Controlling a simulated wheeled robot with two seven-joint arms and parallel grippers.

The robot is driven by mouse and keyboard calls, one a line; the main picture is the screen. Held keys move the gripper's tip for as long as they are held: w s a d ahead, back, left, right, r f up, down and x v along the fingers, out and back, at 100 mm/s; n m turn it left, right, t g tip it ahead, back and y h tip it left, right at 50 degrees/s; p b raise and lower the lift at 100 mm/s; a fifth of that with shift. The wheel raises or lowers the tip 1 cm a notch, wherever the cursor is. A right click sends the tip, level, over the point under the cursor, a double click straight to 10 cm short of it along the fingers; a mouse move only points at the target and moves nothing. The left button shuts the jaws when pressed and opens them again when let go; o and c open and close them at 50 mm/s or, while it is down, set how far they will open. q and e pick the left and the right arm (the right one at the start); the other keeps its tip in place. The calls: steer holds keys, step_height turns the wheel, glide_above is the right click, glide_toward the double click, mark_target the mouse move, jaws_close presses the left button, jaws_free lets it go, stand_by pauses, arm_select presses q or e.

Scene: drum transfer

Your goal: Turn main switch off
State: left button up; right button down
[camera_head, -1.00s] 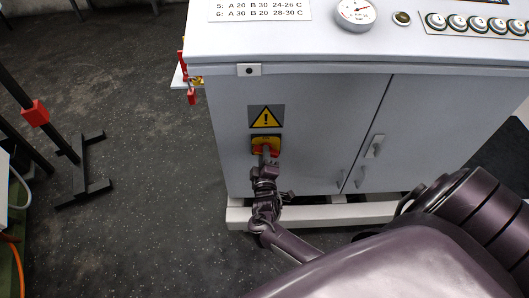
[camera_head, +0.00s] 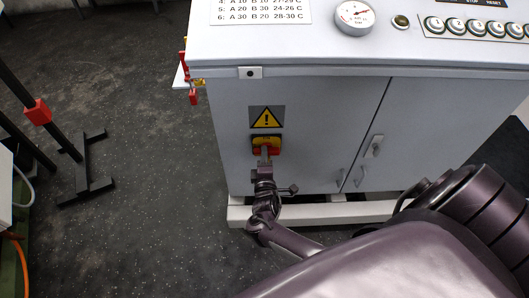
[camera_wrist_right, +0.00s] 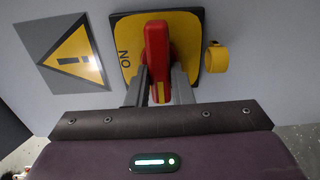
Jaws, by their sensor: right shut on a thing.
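The main switch (camera_head: 266,144) is a yellow plate with a red handle on the grey cabinet's front, below a warning triangle sign. In the right wrist view the red handle (camera_wrist_right: 157,52) points upright on its yellow plate (camera_wrist_right: 192,24), with "ON" readable to its left. My right gripper (camera_head: 265,160) is at the switch; in the wrist view its two fingers (camera_wrist_right: 161,92) are closed around the lower part of the red handle. My left gripper is not in view.
The grey cabinet (camera_head: 310,120) has doors with handles and a gauge (camera_head: 355,14) and buttons on top. A yellow knob-like part (camera_wrist_right: 216,58) sits right of the switch plate. A black stand (camera_head: 85,170) is at left; the floor between is clear.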

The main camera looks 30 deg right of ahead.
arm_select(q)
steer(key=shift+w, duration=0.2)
arm_select(e)
steer(key=c, duration=1.3)
jaws_free()
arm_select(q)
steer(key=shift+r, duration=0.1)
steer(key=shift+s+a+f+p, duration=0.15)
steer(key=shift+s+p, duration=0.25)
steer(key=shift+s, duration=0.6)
arm_select(e)
steer(key=v, duration=0.7)
steer(key=shift+s+a, duration=0.2)
steer(key=shift+s, duration=0.15)
steer(key=shift+f, duration=0.1)
